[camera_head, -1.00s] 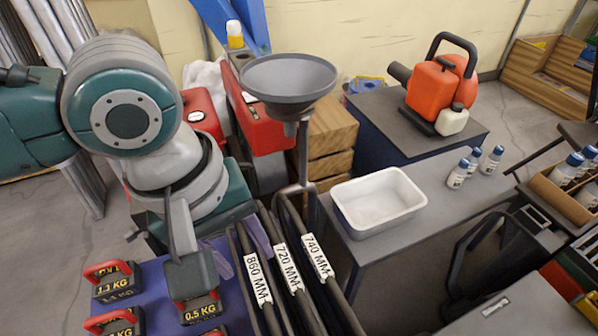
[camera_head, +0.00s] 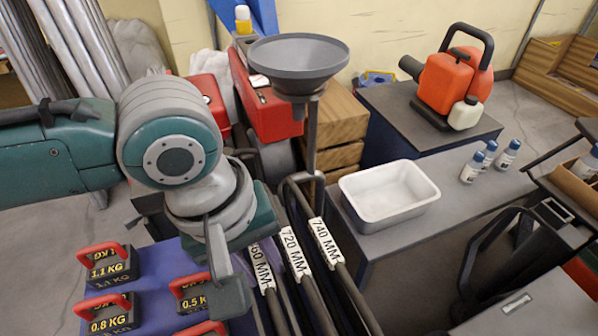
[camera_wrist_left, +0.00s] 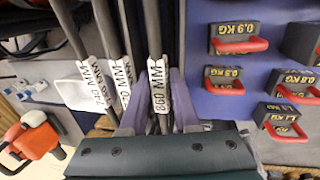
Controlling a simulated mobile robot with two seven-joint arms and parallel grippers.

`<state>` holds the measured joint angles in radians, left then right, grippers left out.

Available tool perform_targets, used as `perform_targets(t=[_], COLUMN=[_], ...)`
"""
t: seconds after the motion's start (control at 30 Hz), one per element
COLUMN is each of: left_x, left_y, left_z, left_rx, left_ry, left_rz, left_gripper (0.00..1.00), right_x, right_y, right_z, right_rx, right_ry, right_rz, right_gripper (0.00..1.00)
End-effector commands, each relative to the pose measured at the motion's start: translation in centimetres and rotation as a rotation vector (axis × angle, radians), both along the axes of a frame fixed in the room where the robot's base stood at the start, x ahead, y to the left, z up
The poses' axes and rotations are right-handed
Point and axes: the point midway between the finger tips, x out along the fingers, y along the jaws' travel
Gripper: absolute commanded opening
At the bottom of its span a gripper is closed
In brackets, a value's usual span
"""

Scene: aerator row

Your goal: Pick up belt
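Three dark belts hang side by side with white labels. They are the 740 MM belt (camera_head: 326,241), the 720 MM belt (camera_head: 296,252) and the 860 MM belt (camera_head: 262,268), whose label is partly covered by my left arm. In the left wrist view my left gripper (camera_wrist_left: 153,92) has its two purple fingers apart, one on each side of the 860 MM belt (camera_wrist_left: 158,86). I cannot tell whether they touch it. The 720 MM belt (camera_wrist_left: 121,80) is just left of the fingers. My right gripper is not in view.
Red-handled weights (camera_head: 108,262) sit on the purple surface left of the belts. A grey funnel (camera_head: 298,62) on a stand rises behind them. A white tray (camera_head: 390,194) and several bottles (camera_head: 487,158) stand on the grey bench to the right. An orange sprayer (camera_head: 449,80) is further back.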

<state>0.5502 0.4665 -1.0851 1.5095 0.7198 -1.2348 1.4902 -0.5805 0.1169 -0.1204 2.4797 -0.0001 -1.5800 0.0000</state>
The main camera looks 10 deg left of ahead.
Motion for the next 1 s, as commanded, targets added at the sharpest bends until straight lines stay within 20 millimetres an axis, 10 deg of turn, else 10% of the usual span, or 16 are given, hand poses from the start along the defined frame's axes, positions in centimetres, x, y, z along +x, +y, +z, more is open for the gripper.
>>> perform_targets(t=[0.23, 1.0], left_x=[-0.02, -0.02], left_y=[0.02, 0.03], left_z=[-0.01, -0.02], left_rx=[0.0, 0.001], left_ry=[0.0, 0.001], left_rz=[0.0, 0.0], left_gripper=[0.0, 0.0], right_x=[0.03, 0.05], right_y=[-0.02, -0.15], right_z=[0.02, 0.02], right_rx=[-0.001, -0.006], right_ry=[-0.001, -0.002], right_rz=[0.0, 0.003], right_gripper=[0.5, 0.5])
